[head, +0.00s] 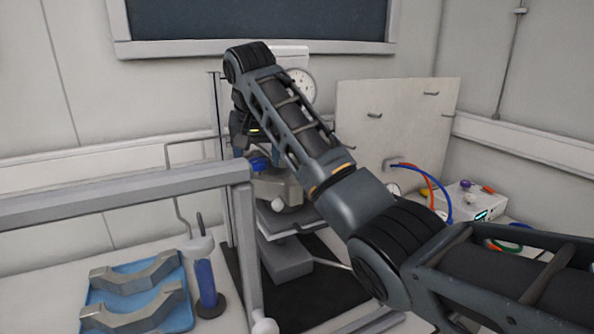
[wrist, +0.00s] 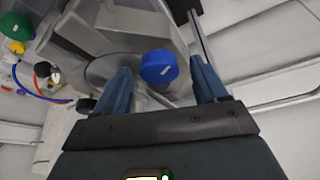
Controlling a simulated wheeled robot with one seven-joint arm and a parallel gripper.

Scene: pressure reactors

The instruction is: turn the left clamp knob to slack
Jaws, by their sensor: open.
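A round blue clamp knob (wrist: 158,68) with a short white mark shows in the wrist view on the grey reactor body (wrist: 120,68). My gripper (wrist: 163,80) is open, with one finger to each side of the knob in that picture. A gap shows on both sides, wider on the right, and I see no contact. In the head view the blue knob (head: 260,163) is partly visible below my gripper (head: 246,150), at the left of the reactor. My arm hides much of the reactor and the rest of its clamp there.
A grey frame rail (head: 120,197) crosses left of the reactor. A blue tray (head: 95,298) with grey clamp halves and a blue-bodied bottle (head: 206,280) stand front left. A pale panel (head: 395,120), hoses and a white box (head: 470,200) are at the right.

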